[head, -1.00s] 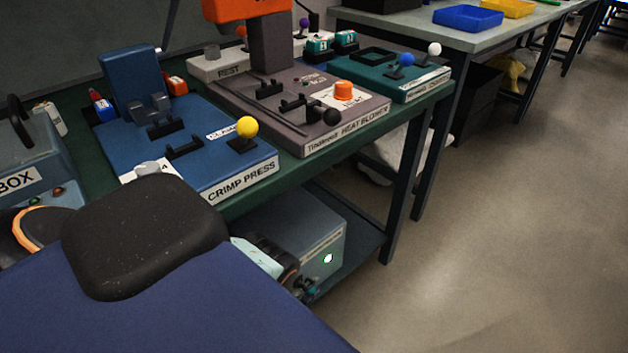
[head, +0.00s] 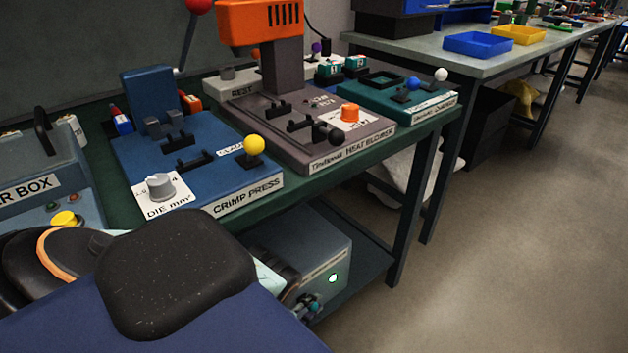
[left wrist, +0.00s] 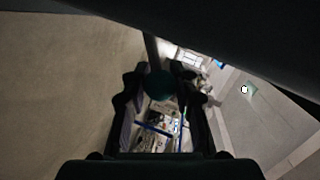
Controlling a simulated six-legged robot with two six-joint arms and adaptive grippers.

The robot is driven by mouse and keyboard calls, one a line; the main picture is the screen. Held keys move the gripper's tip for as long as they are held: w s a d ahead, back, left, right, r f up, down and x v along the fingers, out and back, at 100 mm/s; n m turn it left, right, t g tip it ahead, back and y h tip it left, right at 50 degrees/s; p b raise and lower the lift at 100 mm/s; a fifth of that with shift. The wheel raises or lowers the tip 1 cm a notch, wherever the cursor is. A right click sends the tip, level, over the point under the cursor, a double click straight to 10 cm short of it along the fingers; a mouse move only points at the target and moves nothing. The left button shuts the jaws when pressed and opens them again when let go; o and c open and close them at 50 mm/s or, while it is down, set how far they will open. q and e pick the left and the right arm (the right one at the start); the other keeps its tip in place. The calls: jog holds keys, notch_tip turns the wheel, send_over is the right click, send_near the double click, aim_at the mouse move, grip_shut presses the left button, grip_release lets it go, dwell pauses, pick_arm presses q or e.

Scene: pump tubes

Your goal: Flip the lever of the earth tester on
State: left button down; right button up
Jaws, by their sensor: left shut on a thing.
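A grey box with a lit green lamp, apparently the earth tester (head: 318,255), stands on the shelf under the green bench. Its front label is too small to read. My left gripper (head: 308,305) is low at the box's front left corner, partly behind my own arm. In the left wrist view the left gripper (left wrist: 160,98) is shut on a dark teal ball knob (left wrist: 160,84), apparently the lever's end. The box's pale face with its bright lamp (left wrist: 244,89) shows to the right there. The lever's exact tilt cannot be told. My right gripper is not in view.
The crimp press (head: 205,165) and heat blower (head: 310,135) stand on the bench above the shelf. A bench leg (head: 418,175) stands right of the box. Open floor (head: 500,260) lies to the right. My own arm covers the lower left.

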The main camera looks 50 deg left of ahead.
pick_arm(q)
jog(key=shift+s, duration=0.1)
jog(key=c, duration=1)
grip_release()
jog(key=v, duration=1.2)
jog(key=shift+r, duration=0.1)
